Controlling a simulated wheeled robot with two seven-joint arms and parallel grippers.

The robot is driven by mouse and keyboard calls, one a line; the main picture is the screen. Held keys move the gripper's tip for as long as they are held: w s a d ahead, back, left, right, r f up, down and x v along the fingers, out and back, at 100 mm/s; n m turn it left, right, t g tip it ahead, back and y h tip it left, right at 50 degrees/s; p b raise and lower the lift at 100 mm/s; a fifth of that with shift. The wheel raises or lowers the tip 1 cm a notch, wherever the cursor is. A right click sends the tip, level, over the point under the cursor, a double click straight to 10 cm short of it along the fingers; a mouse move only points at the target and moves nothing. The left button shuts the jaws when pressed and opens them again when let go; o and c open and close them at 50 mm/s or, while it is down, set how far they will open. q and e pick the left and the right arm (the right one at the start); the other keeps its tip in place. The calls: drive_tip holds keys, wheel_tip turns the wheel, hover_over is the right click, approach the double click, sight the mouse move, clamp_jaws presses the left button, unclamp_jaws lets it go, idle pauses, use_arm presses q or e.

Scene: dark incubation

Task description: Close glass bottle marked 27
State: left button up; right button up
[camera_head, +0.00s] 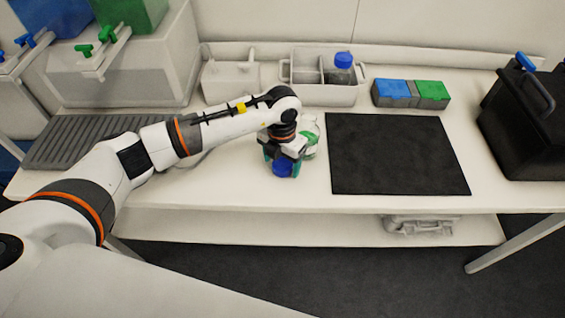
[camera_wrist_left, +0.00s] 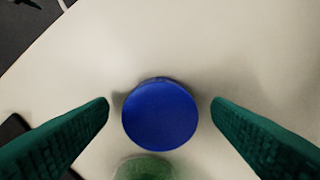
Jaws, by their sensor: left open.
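A blue cap (camera_head: 283,168) is at my left gripper (camera_head: 281,160), over the front part of the table. In the left wrist view the blue cap (camera_wrist_left: 160,114) lies between the two green fingers of the left gripper (camera_wrist_left: 160,108), with a gap on each side, so the gripper is open. A glass bottle with a green label (camera_head: 309,138) stands just behind the gripper, partly hidden by it. Its round greenish top (camera_wrist_left: 145,168) shows at the bottom edge of the left wrist view. I cannot read any number on it. My right gripper is not in view.
A black mat (camera_head: 396,184) lies to the right of the bottle. A grey caddy (camera_head: 325,96) holding a blue-capped bottle (camera_head: 342,66) stands behind. Blue and green boxes (camera_head: 410,94), a black container (camera_head: 520,125) and a ribbed grey tray (camera_head: 85,143) are around.

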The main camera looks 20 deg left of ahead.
sight(282, 164)
use_arm(q)
drive_tip(key=shift+c, duration=0.5)
drive_tip(key=c, duration=0.9)
drive_tip(key=shift+c, duration=0.2)
wheel_tip(282, 164, up, 10)
drive_tip(key=b, duration=0.1)
drive_tip(key=shift+b, duration=0.35)
